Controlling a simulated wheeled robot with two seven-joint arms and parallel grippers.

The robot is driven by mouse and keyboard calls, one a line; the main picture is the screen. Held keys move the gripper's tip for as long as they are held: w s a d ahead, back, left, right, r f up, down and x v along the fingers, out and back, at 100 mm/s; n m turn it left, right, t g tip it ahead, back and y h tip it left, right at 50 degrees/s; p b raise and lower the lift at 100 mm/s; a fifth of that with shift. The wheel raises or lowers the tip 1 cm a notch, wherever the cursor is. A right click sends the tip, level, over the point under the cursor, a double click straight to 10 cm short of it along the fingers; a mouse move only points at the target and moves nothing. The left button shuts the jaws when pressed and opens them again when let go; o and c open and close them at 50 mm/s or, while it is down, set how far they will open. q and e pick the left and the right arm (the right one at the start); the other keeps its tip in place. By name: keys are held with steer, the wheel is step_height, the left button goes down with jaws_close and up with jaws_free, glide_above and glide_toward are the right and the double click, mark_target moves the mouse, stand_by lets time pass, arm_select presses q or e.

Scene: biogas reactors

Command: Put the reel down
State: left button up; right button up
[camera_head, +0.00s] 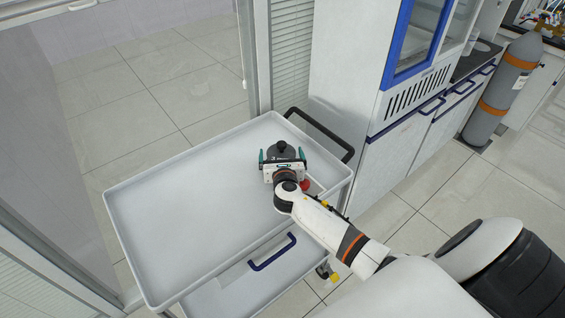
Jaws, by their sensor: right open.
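A dark grey rounded object (281,149), which looks like the reel, is at the right end of the white cart's top tray (180,190). My right gripper (283,159) reaches over the tray from the lower right. Its green-tipped fingers are open, one on each side of the dark object. The gripper body hides the near part of the object. I cannot tell whether the fingers touch it. My left gripper is out of view.
A small red thing (305,185) shows beside my right wrist. A white cabinet (345,70) stands behind. The tray's left and middle are clear.

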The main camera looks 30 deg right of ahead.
steer(key=v, duration=1.1)
steer(key=shift+s+a+r, duration=0.1)
steer(key=shift+s+a, duration=0.05)
